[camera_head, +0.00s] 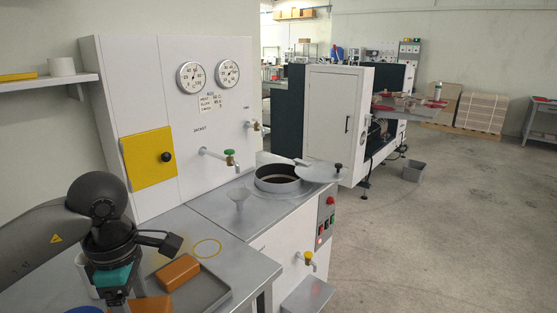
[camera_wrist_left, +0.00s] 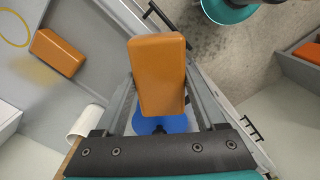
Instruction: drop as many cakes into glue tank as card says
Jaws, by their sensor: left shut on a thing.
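My left gripper (camera_wrist_left: 158,88) is shut on an orange cake (camera_wrist_left: 158,70), which sits between its two fingers. In the head view this held cake (camera_head: 150,304) shows at the bottom edge, partly cut off. A second orange cake (camera_head: 177,272) lies on the grey tray (camera_head: 212,289), right of the gripper; it also shows in the wrist view (camera_wrist_left: 57,52). The glue tank (camera_head: 278,183) is open, with dark contents, farther back to the right. Its round lid (camera_head: 318,174) is swung aside to the right. The card (camera_head: 212,102) is on the white panel; its print is too small to read surely.
A yellow ring (camera_head: 207,248) marks the bench between tray and tank. A white cup (camera_wrist_left: 85,122) and a blue thing (camera_wrist_left: 172,124) are near the gripper.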

